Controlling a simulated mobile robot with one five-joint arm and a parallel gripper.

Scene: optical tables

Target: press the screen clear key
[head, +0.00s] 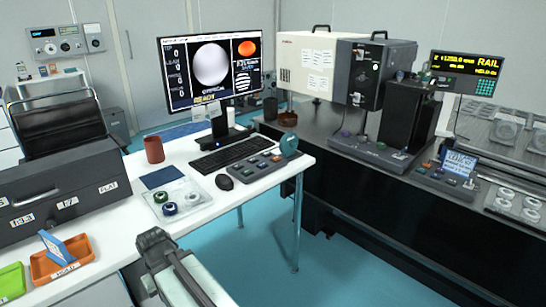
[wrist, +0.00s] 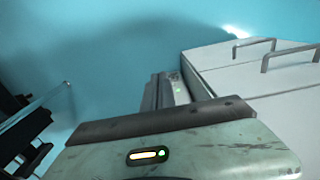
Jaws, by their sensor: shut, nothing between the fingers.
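A grey key panel (head: 250,173) with several keys, one of them orange, lies on the white desk in front of the monitor (head: 209,65). A second key panel (head: 443,181) with a small blue screen stands on the dark bench at the right. The labels are too small to read, so I cannot tell which key is the screen clear key. My gripper (wrist: 166,90) is shut and empty in the wrist view, pointing over the blue floor, apart from both panels. My arm shows at the bottom of the head view, left of centre.
The keyboard (head: 238,149), mouse (head: 224,182), brown cup (head: 154,149) and clear tray (head: 178,198) are on the desk. A dark drawer box (head: 62,190) and orange bin (head: 72,262) are at left. Blue floor (head: 265,255) is open between desk and bench. White drawers (wrist: 245,70) are close at right in the wrist view.

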